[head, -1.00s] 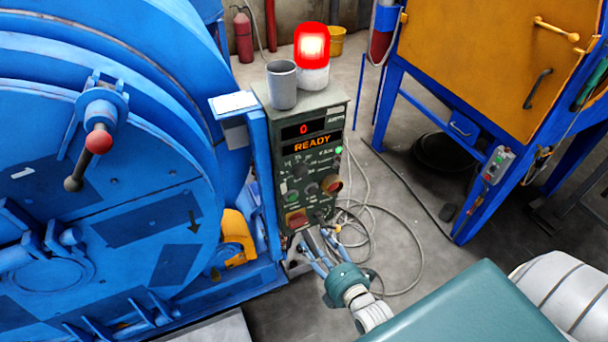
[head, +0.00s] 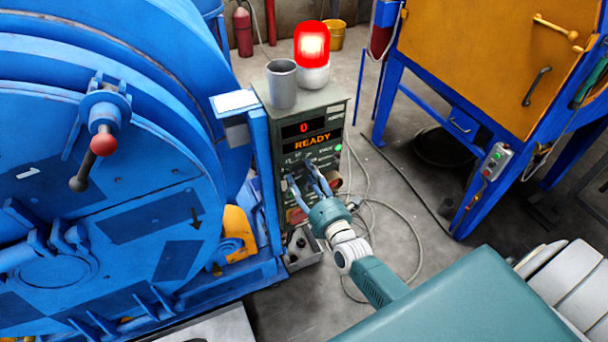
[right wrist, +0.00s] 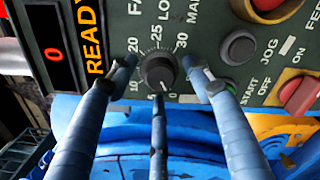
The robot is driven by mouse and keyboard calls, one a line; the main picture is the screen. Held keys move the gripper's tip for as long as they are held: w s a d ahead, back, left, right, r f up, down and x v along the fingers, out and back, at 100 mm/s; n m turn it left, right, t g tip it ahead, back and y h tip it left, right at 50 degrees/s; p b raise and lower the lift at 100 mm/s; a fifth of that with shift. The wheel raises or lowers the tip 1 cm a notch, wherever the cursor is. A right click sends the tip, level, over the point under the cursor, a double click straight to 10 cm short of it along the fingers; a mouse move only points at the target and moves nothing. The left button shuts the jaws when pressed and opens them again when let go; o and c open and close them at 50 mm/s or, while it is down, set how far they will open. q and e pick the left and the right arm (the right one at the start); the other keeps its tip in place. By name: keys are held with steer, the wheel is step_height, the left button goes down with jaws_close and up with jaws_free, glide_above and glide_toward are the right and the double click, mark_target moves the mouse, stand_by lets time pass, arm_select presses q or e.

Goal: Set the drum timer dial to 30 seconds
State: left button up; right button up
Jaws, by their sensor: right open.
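The green control panel (head: 292,138) carries a red "0" and orange "READY" readout; its "0" (right wrist: 55,52) also shows in the right wrist view, turned sideways. The dark round timer dial (right wrist: 159,71) sits among printed numbers including 10, 20, 25 and 30. I cannot clearly tell where its pointer aims. My right gripper (head: 304,176) is in front of the panel, fingers spread. In the right wrist view, the gripper (right wrist: 162,76) has fingers on either side of the dial and a third below it. Contact with the dial is unclear. My left gripper is out of view.
Other controls sit close by: a grey JOG button (right wrist: 238,47), a green START button (right wrist: 226,86) and a red switch (right wrist: 301,95). A grey cup (head: 282,84) and lit red beacon (head: 312,52) stand on top. The blue drum (head: 110,215) is left.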

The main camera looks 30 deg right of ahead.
steer(key=shift+w, duration=0.5)
steer(key=shift+c, duration=0.5)
steer(key=c, duration=1)
steer(key=shift+c, duration=0.3)
